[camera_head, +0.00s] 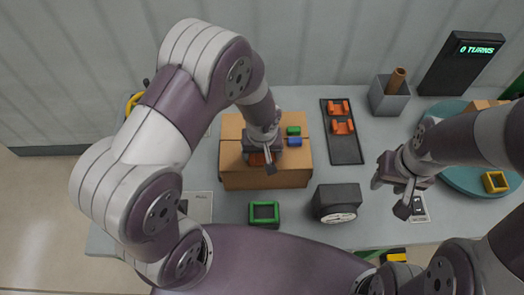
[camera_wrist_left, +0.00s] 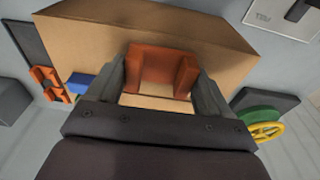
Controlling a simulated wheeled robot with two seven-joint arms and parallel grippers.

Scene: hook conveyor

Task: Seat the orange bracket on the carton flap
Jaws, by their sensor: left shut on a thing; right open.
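The brown carton (camera_head: 235,177) stands in the middle of the table; its side and top edge fill much of the left wrist view (camera_wrist_left: 210,35). My left gripper (camera_head: 264,158) is over the carton's top. It is shut on the orange bracket (camera_wrist_left: 162,67), a U-shaped piece between its fingers; a sliver of the bracket shows in the head view (camera_head: 257,159). Whether the bracket touches a flap is hidden by the gripper. A blue clip (camera_head: 294,142) and a green clip (camera_head: 293,130) sit on the carton's top, right of the gripper. My right gripper (camera_head: 397,190) is open and empty, right of the carton.
A dark tray (camera_head: 345,154) holds two more orange brackets (camera_head: 343,127). Nearby are a grey bin (camera_head: 389,98) with a brown cylinder, a black box with a dial (camera_head: 338,203), a green square frame (camera_head: 264,212), a teal turntable (camera_head: 462,181) and a display reading "0 TURNS" (camera_head: 476,50).

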